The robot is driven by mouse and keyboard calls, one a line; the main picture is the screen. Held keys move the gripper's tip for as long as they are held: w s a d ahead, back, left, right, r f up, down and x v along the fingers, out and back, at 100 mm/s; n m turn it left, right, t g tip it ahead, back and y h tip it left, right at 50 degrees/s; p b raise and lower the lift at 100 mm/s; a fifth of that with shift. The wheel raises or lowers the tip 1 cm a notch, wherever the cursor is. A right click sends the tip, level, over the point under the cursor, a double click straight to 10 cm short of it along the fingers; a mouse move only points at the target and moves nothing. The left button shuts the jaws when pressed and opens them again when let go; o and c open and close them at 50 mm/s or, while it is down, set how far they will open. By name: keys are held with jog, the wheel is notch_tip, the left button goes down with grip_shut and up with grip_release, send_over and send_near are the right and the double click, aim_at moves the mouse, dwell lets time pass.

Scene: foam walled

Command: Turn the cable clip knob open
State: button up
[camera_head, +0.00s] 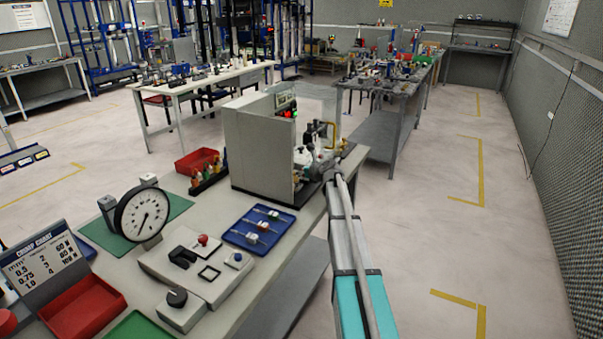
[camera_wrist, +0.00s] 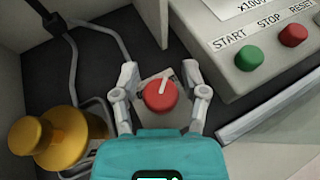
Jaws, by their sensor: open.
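The cable clip knob (camera_wrist: 160,94) looks to be the red round knob with a white pointer line, on a light square base in the wrist view. Its line points up and slightly right. My gripper (camera_wrist: 164,78) is open, with one finger on each side of the knob and a visible gap to each. In the head view my arm reaches to the grey machine housing (camera_head: 258,145) on the bench. My gripper there is small and cluttered by the parts around it, and I cannot make out the knob.
In the wrist view a control box (camera_wrist: 262,60) with a green button (camera_wrist: 249,58) and a red button (camera_wrist: 293,35) stands at upper right. A brass knob (camera_wrist: 62,135) and grey cables lie at left. A pale wall edge (camera_wrist: 270,112) runs at right.

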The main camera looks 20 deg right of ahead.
grip_shut()
jog(key=shift+n+y, duration=0.4)
jog(key=shift+a+n+g+y, duration=0.1)
jog(key=shift+n+g+y, duration=0.5)
jog(key=shift+n+y, duration=0.55)
jog(key=shift+s+a+n+g+y, duration=0.15)
jog(key=shift+n+g+y, duration=0.25)
jog(key=shift+n+y, duration=0.45)
grip_release()
